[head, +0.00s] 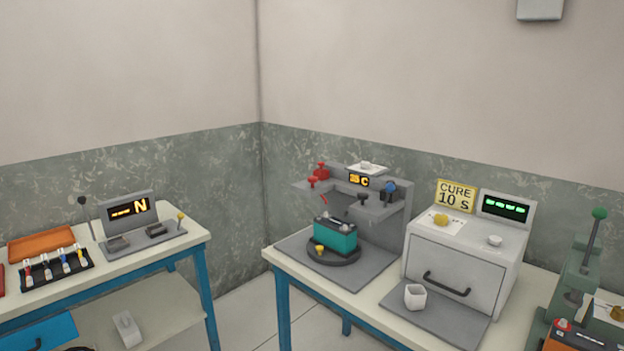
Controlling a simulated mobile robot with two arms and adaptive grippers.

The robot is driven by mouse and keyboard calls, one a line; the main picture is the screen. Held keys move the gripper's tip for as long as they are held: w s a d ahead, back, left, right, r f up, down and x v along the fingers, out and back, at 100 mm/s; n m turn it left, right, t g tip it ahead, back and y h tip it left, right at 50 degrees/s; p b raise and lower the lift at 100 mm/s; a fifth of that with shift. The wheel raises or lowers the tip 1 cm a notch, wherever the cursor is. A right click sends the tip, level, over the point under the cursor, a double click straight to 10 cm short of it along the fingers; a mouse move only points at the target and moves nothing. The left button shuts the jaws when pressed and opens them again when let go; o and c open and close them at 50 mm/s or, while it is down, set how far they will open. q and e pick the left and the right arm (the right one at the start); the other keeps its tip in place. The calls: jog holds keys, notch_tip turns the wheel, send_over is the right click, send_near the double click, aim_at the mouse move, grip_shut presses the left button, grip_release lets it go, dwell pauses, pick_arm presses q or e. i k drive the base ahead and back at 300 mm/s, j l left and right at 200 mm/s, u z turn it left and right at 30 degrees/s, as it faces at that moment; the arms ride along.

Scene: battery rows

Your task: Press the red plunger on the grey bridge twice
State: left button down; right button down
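The grey bridge (397,219) stands at the back of the right-hand table, with an arm over a round dark turntable (333,257). Two red knobbed parts sit at the left end of the bridge: one (321,170) further back and one (312,182) at the front edge. I cannot tell for sure which is the red plunger. A teal battery (336,237) with a dark top sits upright on the turntable. A small amber display (358,181) on the bridge reads what looks like "3C". Neither of my grippers is in view.
Right of the bridge stands a white oven (455,265) with a "CURE 10 S" sign (456,196) and a white cup (415,296) before it. A green lever press (580,265) is at the far right. A left table (110,279) stands across a floor gap.

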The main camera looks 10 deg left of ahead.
aim_at(313, 179)
jog(key=i+j+z, duration=0.2)
jog(key=i, duration=0.5)
jog(key=i+j+z, duration=0.2)
jog(key=i+j, duration=0.35)
jog(key=i+j+z, duration=0.15)
jog(key=i+j, duration=0.4)
jog(key=i, duration=0.15)
